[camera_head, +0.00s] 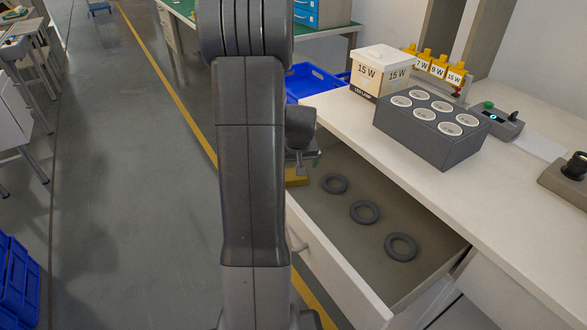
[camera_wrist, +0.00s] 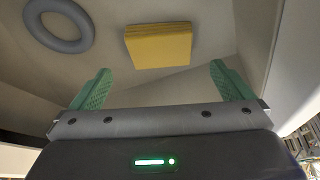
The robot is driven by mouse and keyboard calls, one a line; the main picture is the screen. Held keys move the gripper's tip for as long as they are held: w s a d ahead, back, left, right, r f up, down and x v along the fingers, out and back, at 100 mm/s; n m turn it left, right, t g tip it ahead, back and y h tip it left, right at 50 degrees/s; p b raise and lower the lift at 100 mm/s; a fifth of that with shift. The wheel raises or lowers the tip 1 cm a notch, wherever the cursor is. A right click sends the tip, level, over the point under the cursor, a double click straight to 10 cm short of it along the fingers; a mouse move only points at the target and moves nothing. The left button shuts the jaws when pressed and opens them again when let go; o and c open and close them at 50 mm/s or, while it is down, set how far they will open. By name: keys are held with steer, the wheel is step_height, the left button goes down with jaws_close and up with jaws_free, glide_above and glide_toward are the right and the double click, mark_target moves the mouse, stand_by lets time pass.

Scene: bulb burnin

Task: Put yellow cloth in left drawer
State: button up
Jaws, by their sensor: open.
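The yellow cloth (camera_wrist: 158,46) is a folded, flat square lying on the floor of the open drawer (camera_head: 335,225). In the head view, only part of the cloth (camera_head: 297,178) shows, at the drawer's far left end, partly hidden by my arm. My gripper (camera_wrist: 160,82) has its two green fingers spread wide, with nothing between them. In the wrist view the cloth lies beyond the fingertips, apart from them. In the head view my gripper is over the drawer's far end, mostly hidden behind my arm.
Several dark grey rings, one of them at the front (camera_head: 400,246), lie in the drawer. On the white worktop (camera_head: 420,185) above stand a grey block with round sockets (camera_head: 430,125), a "15 W" box (camera_head: 380,70) and a control box (camera_head: 503,122). A blue crate (camera_head: 312,82) is behind.

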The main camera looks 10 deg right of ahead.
steer(key=v, duration=0.6)
steer(key=shift+p, duration=0.4)
steer(key=shift+r, duration=0.2)
